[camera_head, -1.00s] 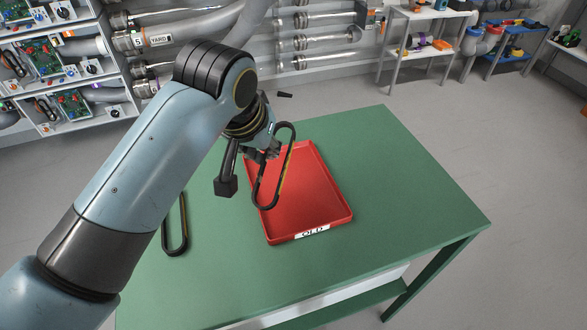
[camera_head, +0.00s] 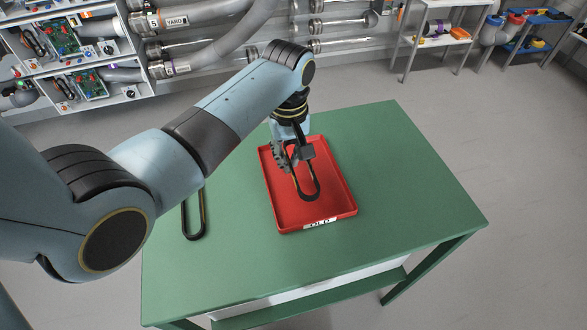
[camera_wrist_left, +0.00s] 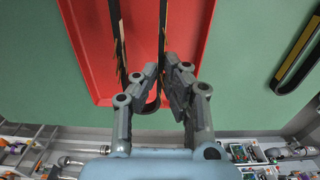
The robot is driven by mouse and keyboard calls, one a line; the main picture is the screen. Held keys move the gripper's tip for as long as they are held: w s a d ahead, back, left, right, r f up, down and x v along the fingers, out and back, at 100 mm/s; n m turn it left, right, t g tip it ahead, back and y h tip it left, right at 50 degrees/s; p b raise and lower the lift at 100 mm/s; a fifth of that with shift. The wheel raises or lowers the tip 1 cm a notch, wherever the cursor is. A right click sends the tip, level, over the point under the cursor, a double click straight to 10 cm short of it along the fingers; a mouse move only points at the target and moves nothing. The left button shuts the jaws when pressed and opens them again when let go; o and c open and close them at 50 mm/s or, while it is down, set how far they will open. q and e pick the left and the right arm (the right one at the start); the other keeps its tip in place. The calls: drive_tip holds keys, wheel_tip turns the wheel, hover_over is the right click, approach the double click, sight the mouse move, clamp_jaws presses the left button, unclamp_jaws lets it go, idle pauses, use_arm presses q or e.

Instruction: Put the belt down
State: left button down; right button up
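The worn black belt (camera_head: 309,193), a long loop with yellowish frayed marks, is over the red tray (camera_head: 346,206) labelled "OLD". My left gripper (camera_head: 293,160) points down over the tray's left-middle part. In the left wrist view its fingertips (camera_wrist_left: 161,70) are closed on one strand of the belt (camera_wrist_left: 117,38), and the other strand runs free beside them. I cannot tell whether the belt touches the tray floor. The gripper hides part of the loop. My right gripper is not in view.
A second dark belt (camera_head: 203,214) lies on the green table (camera_head: 420,215), left of the tray; it also shows in the left wrist view (camera_wrist_left: 298,60). The table right of the tray is clear. Shelves and pipes stand behind.

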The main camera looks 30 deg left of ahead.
use_arm(q)
drive_tip(key=shift+w+d+f, duration=0.15)
drive_tip(key=shift+w+f, duration=0.1)
drive_tip(key=shift+w, duration=0.1)
drive_tip(key=shift+f, duration=0.25)
wheel_tip(320, 180, down, 4)
drive_tip(key=shift+w+r, duration=0.1)
drive_tip(key=shift+r, duration=0.1)
drive_tip(key=c, duration=1.5)
unclamp_jaws()
